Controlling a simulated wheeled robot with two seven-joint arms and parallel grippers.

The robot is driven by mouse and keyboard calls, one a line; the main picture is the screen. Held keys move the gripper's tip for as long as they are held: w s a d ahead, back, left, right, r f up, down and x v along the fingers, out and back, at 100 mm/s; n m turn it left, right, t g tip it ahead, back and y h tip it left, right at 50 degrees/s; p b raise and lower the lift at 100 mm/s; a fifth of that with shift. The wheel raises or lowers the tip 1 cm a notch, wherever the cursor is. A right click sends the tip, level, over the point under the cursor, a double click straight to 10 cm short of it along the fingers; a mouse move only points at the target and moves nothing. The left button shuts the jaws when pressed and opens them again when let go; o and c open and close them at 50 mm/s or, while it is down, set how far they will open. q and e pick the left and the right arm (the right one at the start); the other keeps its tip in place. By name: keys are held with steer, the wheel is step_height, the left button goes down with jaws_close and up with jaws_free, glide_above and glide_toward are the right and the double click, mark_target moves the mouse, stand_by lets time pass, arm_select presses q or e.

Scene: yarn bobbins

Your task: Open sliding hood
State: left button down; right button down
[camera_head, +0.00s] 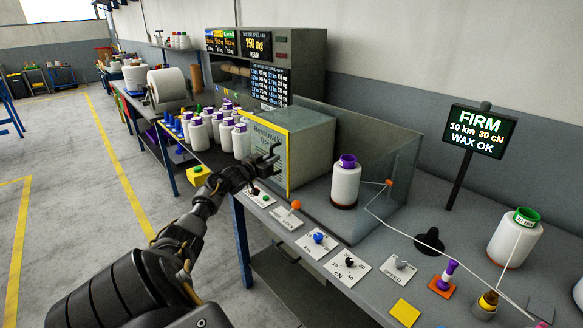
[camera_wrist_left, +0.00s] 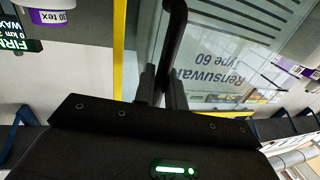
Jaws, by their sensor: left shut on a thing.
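The sliding hood is a clear glass cover (camera_head: 395,165) on the bench, with a front panel edged in yellow (camera_head: 289,165). In the left wrist view its glass panel (camera_wrist_left: 215,50) carries upside-down lettering. A dark bar handle (camera_wrist_left: 176,30) stands on this panel. My left gripper (camera_head: 268,163) is at the panel's handle. In the left wrist view its fingers (camera_wrist_left: 163,90) are shut around the lower part of the handle. A white bobbin with a purple top (camera_head: 346,181) stands beside the panel, behind clear glass. My right gripper is not in view.
Several white bobbins (camera_head: 218,135) stand left of the hood. Small control plates with knobs (camera_head: 319,238) line the bench front. A display on a post (camera_head: 478,131), a green-topped bobbin (camera_head: 515,238) and a thread (camera_head: 420,241) are at the right.

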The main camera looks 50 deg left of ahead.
arm_select(q)
steer(key=shift+a, duration=0.25)
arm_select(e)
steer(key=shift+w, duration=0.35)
arm_select(q)
steer(key=c, duration=1.6)
jaws_free()
steer(key=shift+o, duration=0.2)
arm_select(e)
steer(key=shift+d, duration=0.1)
arm_select(q)
steer(key=shift+d, duration=0.1)
steer(key=shift+s+f, duration=0.1)
steer(key=shift+s, duration=0.1)
steer(key=b+v, duration=0.1)
steer(key=v, duration=0.9)
steer(key=shift+s, duration=0.25)
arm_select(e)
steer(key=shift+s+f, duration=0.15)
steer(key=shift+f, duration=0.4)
